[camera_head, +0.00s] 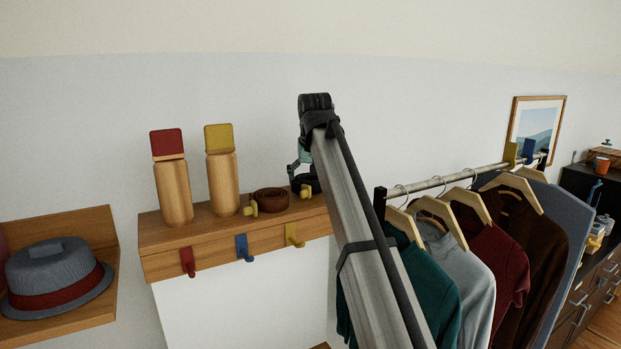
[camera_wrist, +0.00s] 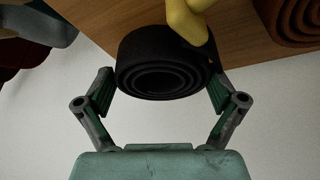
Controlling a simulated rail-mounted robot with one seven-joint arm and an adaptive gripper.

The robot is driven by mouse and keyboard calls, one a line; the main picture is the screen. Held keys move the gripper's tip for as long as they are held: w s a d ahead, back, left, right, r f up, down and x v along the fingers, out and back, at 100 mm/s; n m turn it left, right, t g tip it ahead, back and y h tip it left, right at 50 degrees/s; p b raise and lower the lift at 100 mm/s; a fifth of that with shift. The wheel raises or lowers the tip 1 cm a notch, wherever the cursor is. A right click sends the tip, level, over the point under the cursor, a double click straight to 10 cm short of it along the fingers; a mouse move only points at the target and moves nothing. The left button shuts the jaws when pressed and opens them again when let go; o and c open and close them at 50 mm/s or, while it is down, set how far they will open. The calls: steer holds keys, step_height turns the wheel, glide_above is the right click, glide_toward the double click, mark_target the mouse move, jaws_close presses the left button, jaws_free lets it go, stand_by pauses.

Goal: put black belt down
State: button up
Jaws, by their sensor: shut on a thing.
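The black belt (camera_wrist: 165,65) is coiled in a tight roll. In the wrist view my gripper (camera_wrist: 160,82) is shut on it, with one finger at each side of the coil. In the head view the black belt (camera_head: 312,183) is a dark shape at the right end of the wooden shelf (camera_head: 160,235), partly hidden by my arm and a yellow peg (camera_head: 305,192). That peg also overlaps the coil in the wrist view (camera_wrist: 190,20). I cannot tell whether the coil touches the shelf top. My gripper (camera_head: 299,172) is mostly hidden behind my arm.
A rolled brown belt (camera_head: 270,201) lies on the shelf left of the black one, beside another yellow peg (camera_head: 250,208). Two wooden bottles (camera_head: 173,192) stand farther left. Coloured hooks line the shelf front. Clothes on hangers (camera_head: 470,235) hang close on the right.

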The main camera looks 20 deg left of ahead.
steer(key=shift+f, duration=0.3)
steer(key=shift+f, duration=0.15)
steer(key=o, duration=0.9)
steer(key=shift+o, duration=0.2)
steer(key=b+v, duration=0.3)
steer(key=v, duration=0.9)
steer(key=shift+b, duration=0.3)
steer(key=shift+d, duration=0.1)
